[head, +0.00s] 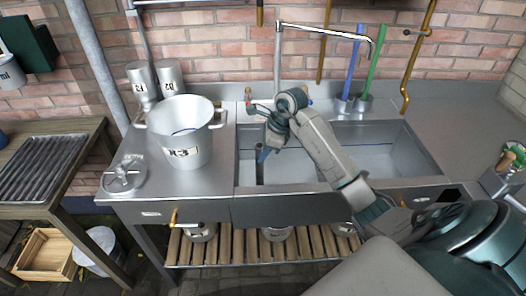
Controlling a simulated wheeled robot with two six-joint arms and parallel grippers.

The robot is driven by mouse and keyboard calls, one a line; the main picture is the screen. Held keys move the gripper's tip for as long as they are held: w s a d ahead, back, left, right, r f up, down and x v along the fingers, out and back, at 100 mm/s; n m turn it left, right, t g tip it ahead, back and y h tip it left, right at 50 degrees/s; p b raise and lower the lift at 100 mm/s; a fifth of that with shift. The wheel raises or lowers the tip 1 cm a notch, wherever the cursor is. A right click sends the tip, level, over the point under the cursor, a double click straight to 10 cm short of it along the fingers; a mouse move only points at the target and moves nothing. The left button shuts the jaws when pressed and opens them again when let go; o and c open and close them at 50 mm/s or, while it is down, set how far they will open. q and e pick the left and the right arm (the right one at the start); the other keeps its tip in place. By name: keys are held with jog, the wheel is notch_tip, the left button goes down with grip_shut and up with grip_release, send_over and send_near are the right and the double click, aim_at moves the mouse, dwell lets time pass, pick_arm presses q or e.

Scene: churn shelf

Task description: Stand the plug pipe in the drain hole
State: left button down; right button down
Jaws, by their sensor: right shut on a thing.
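My right arm reaches in from the right over the steel sink (330,204). My right gripper (264,150) points down above the left part of the basin, shut on the plug pipe (259,174). The pipe is a narrow grey upright piece below the fingers; it looks close to vertical. Its lower end is inside the basin, and I cannot tell whether it touches the bottom or sits in the drain hole. The drain hole itself is not visible. My left gripper is not in view.
A large steel pot (186,146) stands left of the sink, with a round lid (124,175) before it. A tall tap (278,60) rises behind the basin. Blue (352,65) and green (375,65) sticks stand behind the sink. The right part of the basin is free.

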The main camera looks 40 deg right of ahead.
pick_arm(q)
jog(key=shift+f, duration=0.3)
pick_arm(e)
jog(key=shift+f, duration=0.3)
jog(key=c, duration=1.1)
grip_release()
jog(key=shift+c, duration=0.2)
pick_arm(q)
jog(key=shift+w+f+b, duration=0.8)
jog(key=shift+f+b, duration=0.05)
jog(key=shift+b, duration=0.55)
pick_arm(e)
jog(key=v, duration=1.1)
jog(key=shift+f, duration=0.1)
